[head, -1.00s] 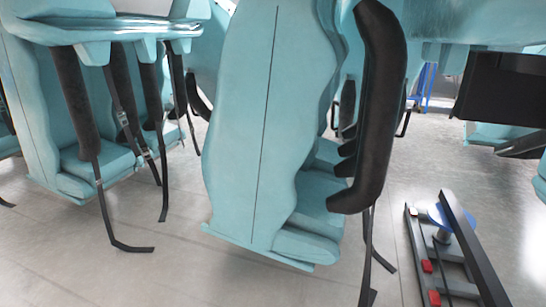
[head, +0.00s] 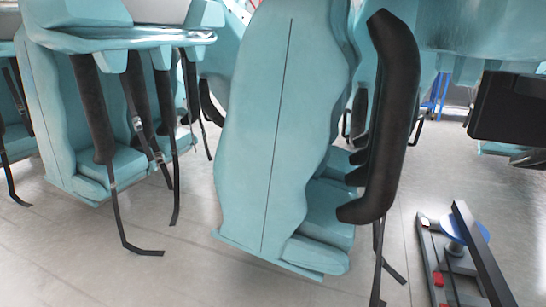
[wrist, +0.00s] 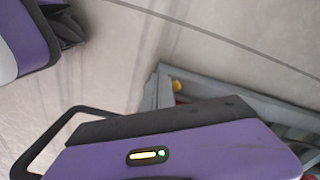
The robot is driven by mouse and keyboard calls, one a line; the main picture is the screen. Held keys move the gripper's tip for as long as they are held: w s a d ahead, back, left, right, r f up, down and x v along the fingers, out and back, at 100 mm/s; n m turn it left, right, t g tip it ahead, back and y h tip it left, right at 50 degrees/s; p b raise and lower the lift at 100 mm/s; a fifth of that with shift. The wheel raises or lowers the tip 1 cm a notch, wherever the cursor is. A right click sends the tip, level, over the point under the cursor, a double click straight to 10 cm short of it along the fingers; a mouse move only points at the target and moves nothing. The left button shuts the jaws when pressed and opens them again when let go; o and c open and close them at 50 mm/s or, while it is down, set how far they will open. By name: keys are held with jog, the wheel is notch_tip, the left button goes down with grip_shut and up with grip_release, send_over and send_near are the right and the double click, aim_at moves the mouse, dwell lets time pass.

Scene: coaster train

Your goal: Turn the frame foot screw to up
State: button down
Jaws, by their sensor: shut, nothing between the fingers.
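A low dark frame (head: 430,262) lies on the floor at the lower right of the head view. A blue disc (head: 462,227) sits on it beside a slanting black bar (head: 480,256), with a grey post below the disc and small red parts on the rail. In the wrist view a grey frame corner (wrist: 163,92) has a small yellow part (wrist: 176,85) at its top. I cannot tell which part is the foot screw, or how it is turned.
Teal coaster seats (head: 275,140) with a black padded restraint (head: 398,100) fill the middle. More teal seats with hanging black straps (head: 118,215) stand at the left. A dark box-like part (head: 510,105) is at the right. Grey floor (head: 190,270) shows in front.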

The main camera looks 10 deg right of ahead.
notch_tip(320, 180, up, 6)
jog(key=p, duration=0.6)
jog(key=shift+s+a, duration=0.15)
jog(key=shift+a, duration=0.25)
jog(key=w+d+f+m+b, duration=0.1)
jog(key=w+f+m+b, duration=0.3)
jog(key=f+m+b, duration=0.2)
jog(key=shift+b, duration=1.1)
